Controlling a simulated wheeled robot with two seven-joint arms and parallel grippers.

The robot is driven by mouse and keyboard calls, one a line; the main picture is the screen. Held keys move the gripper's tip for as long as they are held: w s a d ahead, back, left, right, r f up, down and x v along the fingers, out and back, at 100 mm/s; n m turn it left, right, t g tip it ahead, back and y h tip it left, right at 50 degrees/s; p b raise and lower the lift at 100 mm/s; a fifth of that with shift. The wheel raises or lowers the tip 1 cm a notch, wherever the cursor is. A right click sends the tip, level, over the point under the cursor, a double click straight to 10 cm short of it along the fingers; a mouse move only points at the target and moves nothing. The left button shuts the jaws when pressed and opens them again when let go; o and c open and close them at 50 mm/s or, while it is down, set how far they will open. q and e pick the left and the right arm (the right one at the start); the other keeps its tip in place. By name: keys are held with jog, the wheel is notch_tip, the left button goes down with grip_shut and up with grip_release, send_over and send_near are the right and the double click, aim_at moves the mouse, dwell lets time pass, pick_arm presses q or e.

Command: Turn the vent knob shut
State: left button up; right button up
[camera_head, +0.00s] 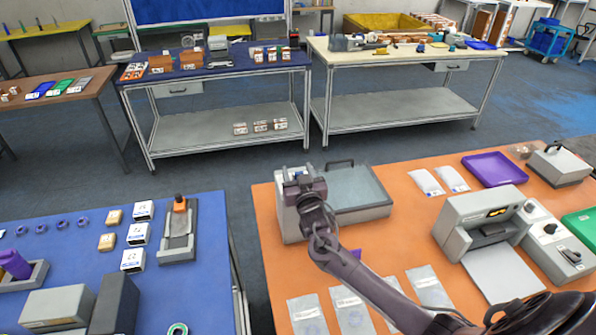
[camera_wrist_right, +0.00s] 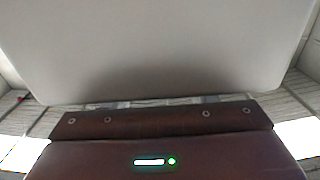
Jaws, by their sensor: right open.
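A grey chamber machine (camera_head: 362,212) with a clear lid and a dark lid handle (camera_head: 340,163) stands at the left end of the orange table. My right gripper (camera_head: 299,178) is open over the grey block on the machine's left side, and my wrist covers part of that block. I cannot make out the vent knob; it may be hidden behind my gripper. In the right wrist view a smooth pale grey surface (camera_wrist_right: 160,50) fills the upper part, close to the camera. The brown gripper body shows below it, and its fingertips cannot be made out. My left gripper is not in view.
The orange table (camera_head: 400,175) also holds flat clear pouches (camera_head: 352,312), white pouches (camera_head: 427,182), a purple tray (camera_head: 494,169), a grey sealer (camera_head: 482,222) and a knobbed control box (camera_head: 552,250). A floor gap separates it from the blue table (camera_head: 205,280) at left.

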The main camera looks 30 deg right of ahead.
jog(key=shift+c, duration=1.2)
jog(key=c, duration=0.7)
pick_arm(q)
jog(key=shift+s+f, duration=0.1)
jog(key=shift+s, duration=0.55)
